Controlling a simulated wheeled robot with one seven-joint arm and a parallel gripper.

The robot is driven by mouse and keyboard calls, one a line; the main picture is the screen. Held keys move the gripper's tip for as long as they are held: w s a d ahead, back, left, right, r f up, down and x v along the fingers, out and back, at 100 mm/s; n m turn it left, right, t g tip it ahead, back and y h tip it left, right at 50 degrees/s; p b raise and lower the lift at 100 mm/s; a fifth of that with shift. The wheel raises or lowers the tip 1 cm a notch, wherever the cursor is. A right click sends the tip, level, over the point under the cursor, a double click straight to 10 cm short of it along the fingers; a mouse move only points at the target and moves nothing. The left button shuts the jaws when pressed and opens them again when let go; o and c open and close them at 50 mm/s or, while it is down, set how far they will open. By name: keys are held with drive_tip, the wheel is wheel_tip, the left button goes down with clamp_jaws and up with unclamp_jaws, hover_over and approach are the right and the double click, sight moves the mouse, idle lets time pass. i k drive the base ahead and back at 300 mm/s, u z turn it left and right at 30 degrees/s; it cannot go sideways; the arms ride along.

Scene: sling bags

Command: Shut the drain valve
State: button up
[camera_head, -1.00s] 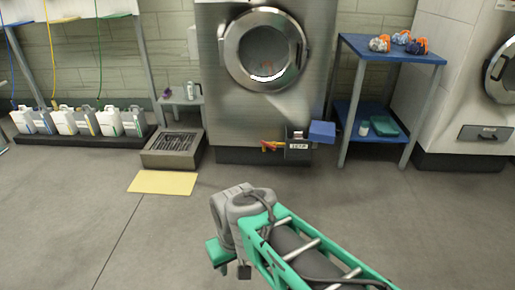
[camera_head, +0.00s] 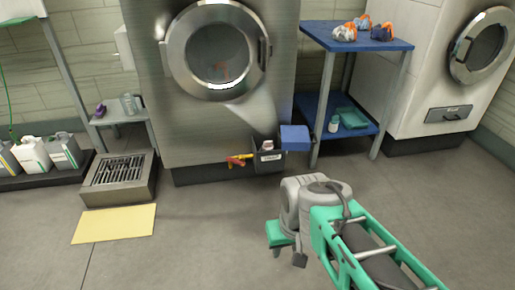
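The drain valve, with a red lever and yellow body (camera_head: 240,160), sticks out low at the front of the steel washing machine (camera_head: 185,125). It is small here, and I cannot tell the lever's exact setting. A dark labelled box (camera_head: 268,160) hangs just right of it. My arm reaches in from the bottom right, with grey and green links. My gripper (camera_head: 286,250) appears to be at the arm's near end, pointing down over bare floor, in front of the valve and apart from it. Its fingers are not clear.
A blue box (camera_head: 295,138) sits right of the valve, near a blue shelf table (camera_head: 355,38) with bagged items on top. A floor drain grate (camera_head: 118,175) and a yellow mat (camera_head: 113,224) lie left. Jugs (camera_head: 33,154) stand far left. The middle floor is clear.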

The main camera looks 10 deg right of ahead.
sight(241, 163)
drive_tip(key=i, duration=0.75)
drive_tip(key=u, duration=0.95)
drive_tip(key=i, duration=0.55)
drive_tip(key=u, duration=0.65)
